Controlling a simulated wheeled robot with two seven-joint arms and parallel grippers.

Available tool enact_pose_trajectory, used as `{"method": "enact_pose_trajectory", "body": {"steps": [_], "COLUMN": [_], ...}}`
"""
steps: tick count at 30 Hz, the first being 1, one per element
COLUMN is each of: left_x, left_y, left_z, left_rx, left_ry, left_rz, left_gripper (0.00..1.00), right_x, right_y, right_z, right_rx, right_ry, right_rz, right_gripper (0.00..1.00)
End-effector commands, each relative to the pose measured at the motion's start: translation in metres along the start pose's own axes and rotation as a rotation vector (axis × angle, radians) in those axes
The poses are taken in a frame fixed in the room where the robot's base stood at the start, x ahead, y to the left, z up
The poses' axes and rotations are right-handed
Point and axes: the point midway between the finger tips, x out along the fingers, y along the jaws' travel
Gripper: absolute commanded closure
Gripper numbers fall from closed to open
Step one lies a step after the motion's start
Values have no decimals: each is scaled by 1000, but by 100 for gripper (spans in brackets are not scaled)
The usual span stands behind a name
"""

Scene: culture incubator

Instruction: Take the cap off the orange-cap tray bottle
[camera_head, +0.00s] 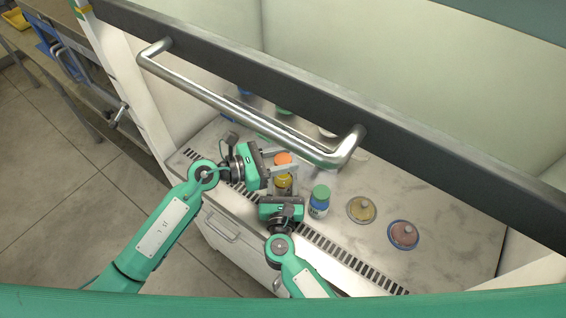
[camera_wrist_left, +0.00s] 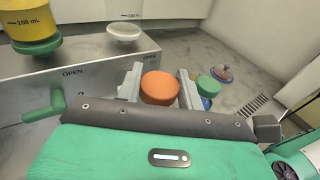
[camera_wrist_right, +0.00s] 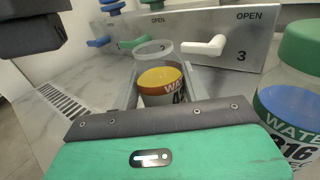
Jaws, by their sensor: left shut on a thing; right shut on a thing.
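The orange cap (camera_head: 283,158) is held between the fingers of my left gripper (camera_head: 281,162); it fills the gap between them in the left wrist view (camera_wrist_left: 160,88). My right gripper (camera_head: 283,194) is shut on the tray bottle's body (camera_head: 283,182), below the cap. The right fingers are mostly hidden behind the palm in the head view.
A metal handle bar (camera_head: 250,108) crosses above the worktop. A valve panel (camera_wrist_right: 215,38) stands behind.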

Motion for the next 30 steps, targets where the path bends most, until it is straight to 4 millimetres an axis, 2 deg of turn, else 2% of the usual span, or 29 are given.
{"method": "enact_pose_trajectory", "body": {"steps": [4, 12, 13, 16, 25, 30], "left_x": [-2, -3, -3, -3, -3, -2], "left_y": [0, 0, 0, 0, 0, 0], "left_z": [15, 18, 18, 18, 18, 13], "left_rx": [2, -1, -1, -1, -1, -1], "left_ry": [1, 1, 1, 1, 0, 0], "left_rz": [-1, 0, 0, 0, 0, 0], "left_gripper": [90, 90, 90, 90, 90, 90], "right_x": [0, 0, 0, 0, -1, -14], "right_y": [0, 0, 0, 0, 0, 0], "right_z": [0, 0, 0, 0, 0, -2], "right_rx": [0, 0, 0, 0, 0, 1], "right_ry": [-1, -1, -1, -1, 0, 1], "right_rz": [0, 0, 0, 0, 0, 1], "right_gripper": [95, 95, 48, 29, 29, 29]}}
